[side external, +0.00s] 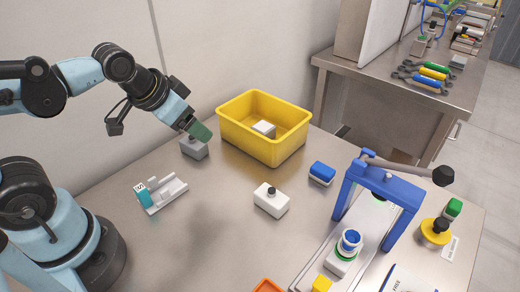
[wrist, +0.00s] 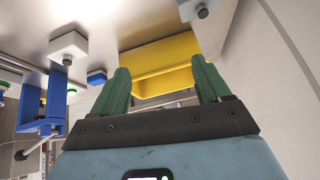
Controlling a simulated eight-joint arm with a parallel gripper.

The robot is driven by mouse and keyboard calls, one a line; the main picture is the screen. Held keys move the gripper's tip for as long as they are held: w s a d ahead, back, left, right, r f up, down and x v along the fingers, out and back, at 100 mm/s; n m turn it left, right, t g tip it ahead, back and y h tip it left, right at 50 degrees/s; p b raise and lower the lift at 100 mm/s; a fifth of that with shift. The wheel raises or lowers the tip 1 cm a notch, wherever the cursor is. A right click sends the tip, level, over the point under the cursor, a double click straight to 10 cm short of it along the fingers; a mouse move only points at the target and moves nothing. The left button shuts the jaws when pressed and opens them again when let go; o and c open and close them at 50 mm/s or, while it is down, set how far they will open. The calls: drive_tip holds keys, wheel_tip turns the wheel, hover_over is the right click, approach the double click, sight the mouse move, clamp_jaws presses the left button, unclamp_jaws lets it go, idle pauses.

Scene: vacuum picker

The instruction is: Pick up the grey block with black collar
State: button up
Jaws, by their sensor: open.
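The grey block with black collar (side external: 195,150) stands on the metal table, left of the yellow bin. In the wrist view the grey block (wrist: 188,9) is at the top edge, partly cut off, with its dark knob showing. My gripper (side external: 200,131) is above and slightly in front of the block in the side view and covers part of its top. In the wrist view my gripper (wrist: 163,75) has its two green fingers spread apart with nothing between them. The block lies outside the gap between the fingers. I cannot tell the exact clearance between fingers and block.
A yellow bin (side external: 242,136) with a white block (side external: 264,128) inside stands right of the grey block. Another white block (side external: 271,200), a blue block (side external: 322,173), a small white fixture (side external: 163,193) and a blue frame (side external: 345,190) stand nearby. A wall is behind.

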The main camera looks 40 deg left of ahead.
drive_tip(key=m, duration=0.2)
drive_tip(key=m+g+y, duration=0.6)
drive_tip(key=m+y, duration=0.6)
drive_tip(key=m, duration=0.2)
approach(194, 140)
drive_tip(key=shift+w+a+f, duration=0.15)
drive_tip(key=shift+w+a, duration=0.1)
drive_tip(key=shift+a, duration=0.25)
drive_tip(key=shift+w+a+f, duration=0.15)
drive_tip(key=shift+w+a, duration=0.1)
drive_tip(key=shift+a, duration=0.25)
drive_tip(key=shift+s+d+f+m+y, duration=0.3)
drive_tip(key=shift+s+f+m+y, duration=0.1)
drive_tip(key=shift+f+m+y, duration=0.15)
drive_tip(key=shift+x, duration=3.75)
drive_tip(key=c, duration=1.2)
drive_tip(key=shift+o, duration=0.2)
drive_tip(key=shift+r, duration=0.1)
